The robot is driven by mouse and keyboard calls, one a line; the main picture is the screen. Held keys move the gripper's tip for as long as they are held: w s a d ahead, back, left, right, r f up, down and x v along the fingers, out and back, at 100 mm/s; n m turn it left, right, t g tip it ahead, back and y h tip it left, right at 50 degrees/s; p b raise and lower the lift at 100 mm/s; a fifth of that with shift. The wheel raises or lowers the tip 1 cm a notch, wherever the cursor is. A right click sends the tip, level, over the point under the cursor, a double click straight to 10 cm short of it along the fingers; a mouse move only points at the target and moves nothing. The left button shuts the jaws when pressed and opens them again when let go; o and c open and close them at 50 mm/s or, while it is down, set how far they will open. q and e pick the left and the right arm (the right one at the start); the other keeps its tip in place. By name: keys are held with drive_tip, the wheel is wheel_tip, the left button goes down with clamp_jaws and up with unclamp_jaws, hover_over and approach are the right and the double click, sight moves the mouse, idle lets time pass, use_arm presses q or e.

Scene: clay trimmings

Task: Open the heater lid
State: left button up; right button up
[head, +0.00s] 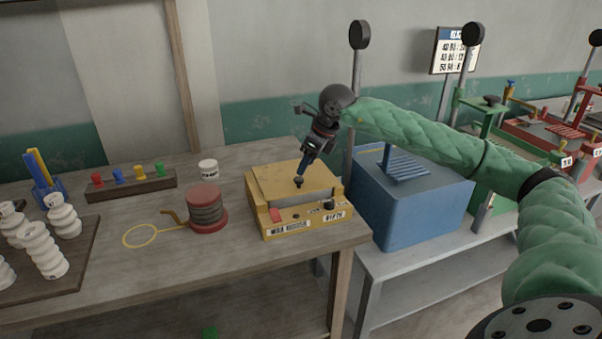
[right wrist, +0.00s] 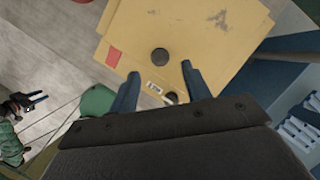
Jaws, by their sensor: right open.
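The yellow heater (head: 290,222) stands on the wooden bench, its flat lid (head: 275,180) lying shut on top. A small dark knob (right wrist: 159,57) sits on the yellow surface in the right wrist view. My right gripper (head: 299,180) points down over the lid, with its blue fingers apart. In the right wrist view the fingers of my right gripper (right wrist: 160,70) are open, and the knob lies just beyond and between their tips. I cannot tell whether they touch the lid. My left gripper (right wrist: 36,101) shows small at the left edge of that view.
A blue box (head: 420,215) stands close right of the heater, with upright posts behind. A red-based coil stack (head: 206,215) and a white jar (head: 208,168) stand to the left. White stacked pieces fill a board (head: 75,262) at far left.

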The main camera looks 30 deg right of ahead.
sight(299, 178)
drive_tip(key=p+x, duration=0.1)
drive_tip(key=x, duration=0.2)
drive_tip(key=shift+w+f, duration=0.1)
drive_tip(key=shift+f, duration=0.2)
drive_tip(key=shift+w+a+f, duration=0.2)
drive_tip(key=shift+f, duration=0.3)
use_arm(q)
drive_tip(key=shift+s+a+r+g, duration=0.15)
drive_tip(key=shift+a+r, duration=0.05)
drive_tip(key=shift+a, duration=0.25)
drive_tip(key=shift+s+a+r+g, duration=0.15)
drive_tip(key=shift+a+r, duration=0.05)
drive_tip(key=shift+a, duration=0.2)
use_arm(e)
drive_tip(key=shift+f, duration=0.2)
drive_tip(key=shift+c, duration=0.2)
clamp_jaws()
use_arm(q)
drive_tip(key=shift+w+r, duration=0.1)
drive_tip(key=shift+r, duration=0.2)
